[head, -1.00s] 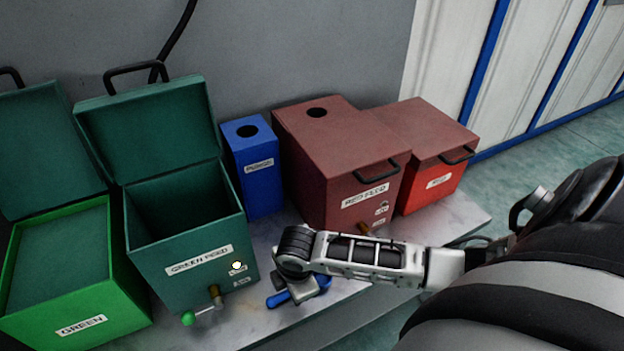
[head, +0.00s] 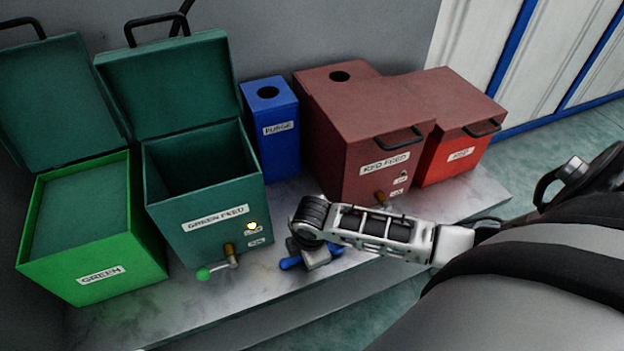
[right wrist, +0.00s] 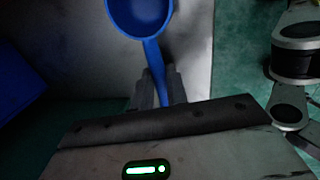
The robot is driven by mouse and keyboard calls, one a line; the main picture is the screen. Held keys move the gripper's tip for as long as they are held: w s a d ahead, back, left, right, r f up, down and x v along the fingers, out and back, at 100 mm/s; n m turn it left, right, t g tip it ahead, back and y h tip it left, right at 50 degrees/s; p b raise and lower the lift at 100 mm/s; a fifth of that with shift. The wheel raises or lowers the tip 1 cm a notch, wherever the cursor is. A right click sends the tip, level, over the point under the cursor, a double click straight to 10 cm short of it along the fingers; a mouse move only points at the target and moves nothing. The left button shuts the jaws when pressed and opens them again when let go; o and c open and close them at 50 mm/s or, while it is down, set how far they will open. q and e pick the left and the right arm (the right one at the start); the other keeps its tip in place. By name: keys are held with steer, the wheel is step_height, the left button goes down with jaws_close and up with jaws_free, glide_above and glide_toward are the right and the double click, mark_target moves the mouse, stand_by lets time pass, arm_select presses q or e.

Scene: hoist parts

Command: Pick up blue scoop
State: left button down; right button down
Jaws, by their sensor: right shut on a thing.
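The blue scoop (head: 290,263) shows in the head view low on the bench, just right of the green feed box, partly hidden by my right gripper (head: 312,258). In the right wrist view the scoop's round bowl (right wrist: 138,14) is at the top, and its handle runs down between the fingers. My right gripper (right wrist: 158,92) is shut on that handle. From these views I cannot tell whether the scoop touches the bench. My left gripper is not in view.
The green feed box (head: 196,240) has its lid raised and a green-knobbed tap. A green bin (head: 95,255), blue purge box (head: 275,148), red feed box (head: 352,163) and red bin (head: 452,165) stand along the bench (head: 190,305). The bench front is mostly clear.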

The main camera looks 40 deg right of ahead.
steer(key=shift+r, duration=0.5)
step_height(320, 180, up, 3)
steer(key=shift+a+f+p, duration=0.15)
steer(key=shift+p, duration=0.4)
steer(key=s+a+r+p, duration=0.2)
steer(key=s+a+r, duration=0.7)
steer(key=a, duration=0.1)
steer(key=shift+s+p, duration=0.25)
steer(key=shift+p, duration=0.05)
steer(key=shift+w, duration=0.1)
